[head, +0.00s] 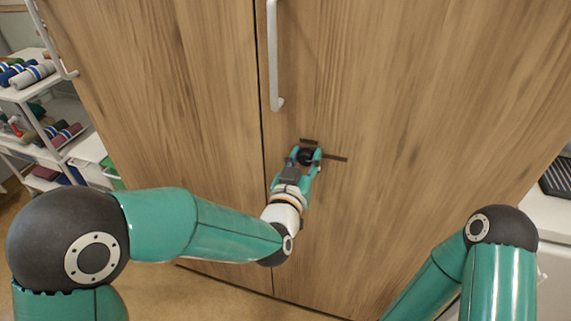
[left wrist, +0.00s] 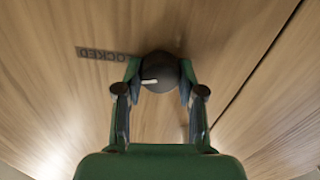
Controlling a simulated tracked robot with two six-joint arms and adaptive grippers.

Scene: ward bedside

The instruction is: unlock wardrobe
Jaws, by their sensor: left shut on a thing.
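The wooden wardrobe (head: 400,90) fills most of the head view, its two doors closed along a dark vertical seam. A round black lock knob (head: 305,156) sits on the right-hand door, below that door's handle. My left gripper (head: 306,158) is shut on the knob, one finger on each side. In the left wrist view, the knob (left wrist: 160,72) has a white pointer mark towards the left. A dark label (left wrist: 100,53) beside it shows letters like "OCKED"; I cannot read the whole word. My right gripper is out of view; only part of that arm shows.
A shelf unit (head: 50,90) with rolled items stands at the left. A white counter (head: 545,215) is at the right.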

